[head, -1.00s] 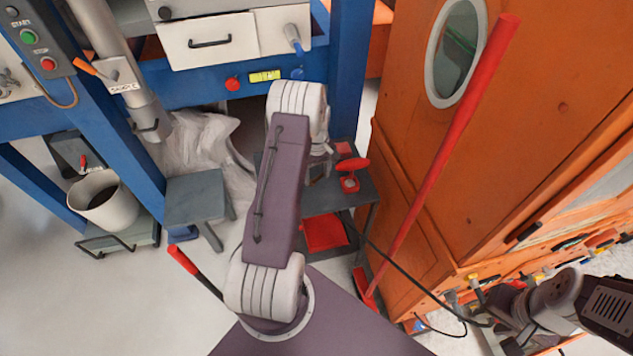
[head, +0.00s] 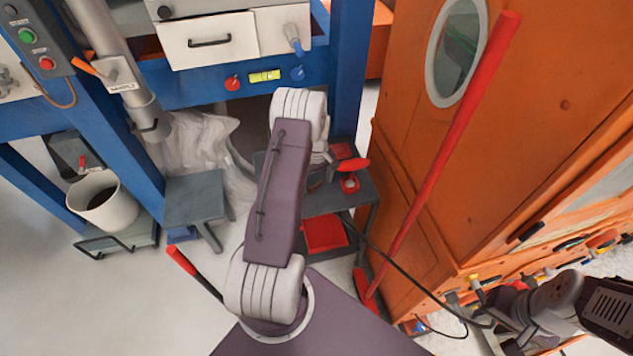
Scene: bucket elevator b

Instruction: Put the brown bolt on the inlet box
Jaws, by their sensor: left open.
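My left arm rises through the middle of the head view and bends down at the elbow over a small dark stand (head: 362,200). My left gripper (head: 318,180) is small and mostly hidden behind its own arm; it is open by the top of this stand. A small brownish patch shows beside it, but I cannot tell whether it is the brown bolt. I cannot make out the inlet box with certainty. My right arm is at the lower right, in front of the orange cabinet; its gripper (head: 520,338) is too unclear to judge.
A red tool (head: 354,166) lies on the stand and a red tray (head: 324,233) sits below. A long red pole (head: 440,150) leans by the orange cabinet (head: 540,130). A blue frame (head: 348,70), grey stool (head: 195,197) and white bucket (head: 103,203) stand to the left.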

